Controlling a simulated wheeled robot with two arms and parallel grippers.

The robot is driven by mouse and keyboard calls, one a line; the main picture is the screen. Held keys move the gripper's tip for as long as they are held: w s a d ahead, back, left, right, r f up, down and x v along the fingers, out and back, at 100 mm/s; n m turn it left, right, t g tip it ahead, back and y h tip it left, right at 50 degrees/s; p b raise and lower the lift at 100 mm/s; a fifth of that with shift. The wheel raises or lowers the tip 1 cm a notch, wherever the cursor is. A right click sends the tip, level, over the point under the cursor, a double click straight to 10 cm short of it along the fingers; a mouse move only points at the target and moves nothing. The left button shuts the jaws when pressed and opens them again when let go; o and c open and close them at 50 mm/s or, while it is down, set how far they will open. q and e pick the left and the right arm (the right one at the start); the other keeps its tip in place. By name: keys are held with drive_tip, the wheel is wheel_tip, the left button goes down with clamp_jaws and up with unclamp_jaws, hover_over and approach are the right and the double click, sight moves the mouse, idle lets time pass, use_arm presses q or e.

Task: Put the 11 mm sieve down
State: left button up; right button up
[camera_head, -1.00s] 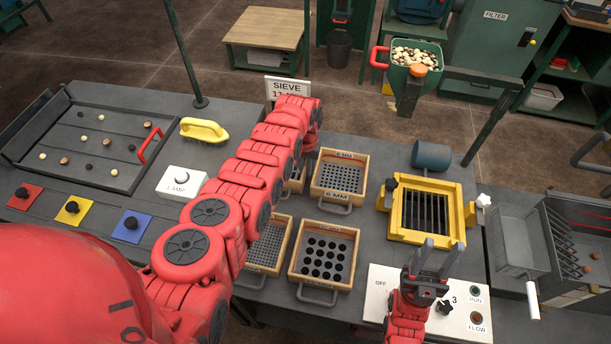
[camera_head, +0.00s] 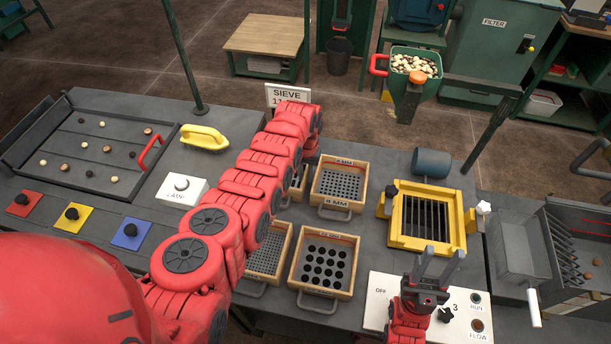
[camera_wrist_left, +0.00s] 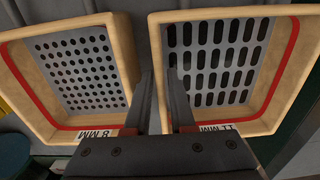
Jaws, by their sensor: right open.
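The 11 mm sieve (camera_wrist_left: 290,85), a wooden frame with a slotted grey plate and a red line inside, is at the right of the left wrist view. Its label reads upside down. My left gripper (camera_wrist_left: 160,75) has one finger on each side of its left wall, and the wall fills the narrow gap between the fingertips. I cannot tell whether the sieve is lifted. My right gripper (camera_head: 437,264) is open and empty above the white control panel (camera_head: 388,290).
The 8 mm sieve (camera_wrist_left: 82,75) with round holes is close beside the 11 mm one. A sign reading SIEVE (camera_head: 288,94) stands at the back edge.

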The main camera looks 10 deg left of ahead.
use_arm(q)
wheel_tip(320, 180, up, 3)
drive_tip(key=shift+a+f+p, duration=0.1)
drive_tip(key=shift+p, duration=0.4)
wheel_tip(320, 180, up, 8)
drive_tip(key=b, duration=0.2)
drive_tip(key=shift+r+b, duration=0.25)
drive_tip(key=shift+b, duration=0.15)
drive_tip(key=shift+s+f, duration=0.1)
